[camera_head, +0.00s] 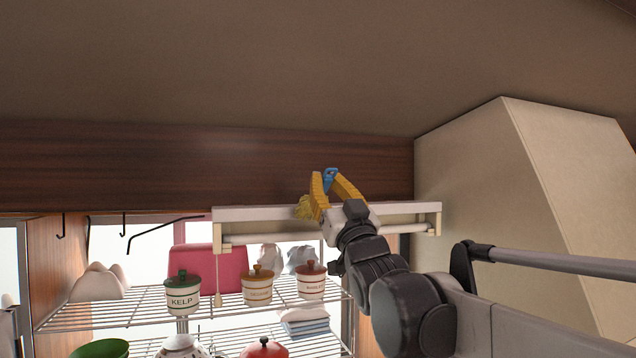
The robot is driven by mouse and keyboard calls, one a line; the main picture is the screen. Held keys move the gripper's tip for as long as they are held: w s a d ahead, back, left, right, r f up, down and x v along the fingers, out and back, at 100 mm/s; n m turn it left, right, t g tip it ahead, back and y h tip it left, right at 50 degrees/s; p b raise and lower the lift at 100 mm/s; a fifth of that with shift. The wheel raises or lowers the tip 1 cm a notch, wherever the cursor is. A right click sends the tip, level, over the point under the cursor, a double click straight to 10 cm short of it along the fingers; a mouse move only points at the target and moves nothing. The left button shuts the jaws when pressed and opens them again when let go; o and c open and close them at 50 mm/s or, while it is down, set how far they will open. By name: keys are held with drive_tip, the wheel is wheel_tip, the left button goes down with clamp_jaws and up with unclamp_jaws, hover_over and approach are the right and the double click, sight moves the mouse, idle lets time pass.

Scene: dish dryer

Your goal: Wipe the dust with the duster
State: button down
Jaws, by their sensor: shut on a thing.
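My gripper (330,176) has yellow fingers and is raised in front of the dark wood panel above the rack. It is shut on the duster, whose blue handle (330,182) shows between the fingertips. The duster's fluffy yellow head (303,208) shows left of the fingers, by the top edge of a long white fixture (250,213). I cannot tell whether the head touches the fixture. I cannot make out any dust. Part of the duster is hidden by the fingers.
Below is a wire rack (140,305) with lidded jars, including a green-lidded one (183,292), a pink board (230,268) and folded cloths (303,320). A pull cord (218,298) hangs at the fixture's left. A beige hood (490,180) stands at right. Hooks (60,228) hang at left.

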drive_tip(key=s+a, duration=0.1)
drive_tip(key=a, duration=0.5)
drive_tip(key=shift+s+a, duration=0.25)
drive_tip(key=shift+s, duration=0.15)
drive_tip(key=s+d, duration=0.1)
drive_tip(key=s, duration=0.5)
drive_tip(key=shift+d+p, duration=0.35)
drive_tip(key=shift+p, duration=0.05)
drive_tip(key=s, duration=0.2)
drive_tip(key=shift+s+d+p, duration=0.35)
drive_tip(key=shift+s+d, duration=0.05)
idle(0.6)
